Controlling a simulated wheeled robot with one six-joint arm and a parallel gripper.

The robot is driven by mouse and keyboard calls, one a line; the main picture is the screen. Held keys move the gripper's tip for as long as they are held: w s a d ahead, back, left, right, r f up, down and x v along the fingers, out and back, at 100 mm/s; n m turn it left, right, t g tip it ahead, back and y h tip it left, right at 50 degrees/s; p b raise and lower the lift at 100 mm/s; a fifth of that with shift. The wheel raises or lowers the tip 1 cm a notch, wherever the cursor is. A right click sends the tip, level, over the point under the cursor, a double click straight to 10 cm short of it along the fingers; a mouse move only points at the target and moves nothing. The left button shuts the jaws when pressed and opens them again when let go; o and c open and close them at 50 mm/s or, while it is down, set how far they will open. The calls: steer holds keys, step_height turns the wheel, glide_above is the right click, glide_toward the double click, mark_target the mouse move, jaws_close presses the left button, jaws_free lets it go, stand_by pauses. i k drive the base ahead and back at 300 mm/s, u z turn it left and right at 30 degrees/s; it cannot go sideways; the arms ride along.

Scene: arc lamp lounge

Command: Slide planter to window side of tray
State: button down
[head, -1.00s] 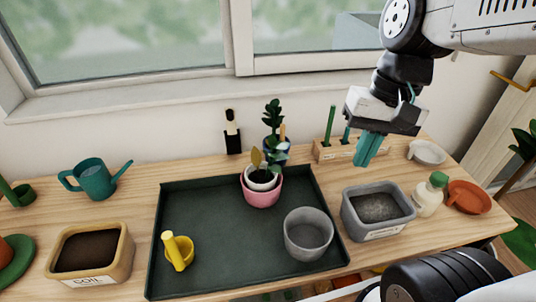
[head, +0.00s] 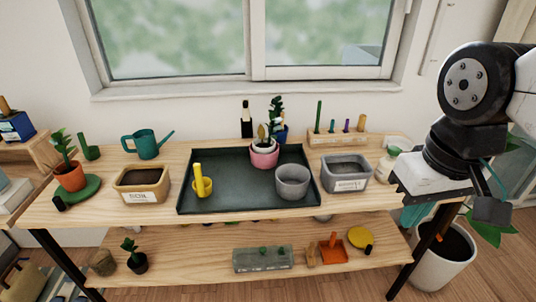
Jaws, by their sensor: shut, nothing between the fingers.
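The dark green tray (head: 235,196) lies on the wooden table, its far edge toward the window. A grey round planter (head: 293,182), empty-looking, stands upright in the tray's right part, nearer the front edge. A pink pot (head: 264,158) with a white inner pot and a leafy plant stands at the tray's far edge, on the window side.
A grey tub (head: 346,187) stands right of the tray, with a white bottle (head: 387,164) beside it. A soil tub (head: 141,198) and a teal watering can (head: 147,143) are on the left. A wooden tool rack (head: 338,138) stands behind. The tray's middle is bare.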

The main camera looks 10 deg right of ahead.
mark_target(262, 162)
steer(key=u, duration=1.05)
steer(key=i, duration=0.75)
steer(key=z, duration=0.55)
steer(key=i, duration=0.6)
steer(key=z, duration=0.65)
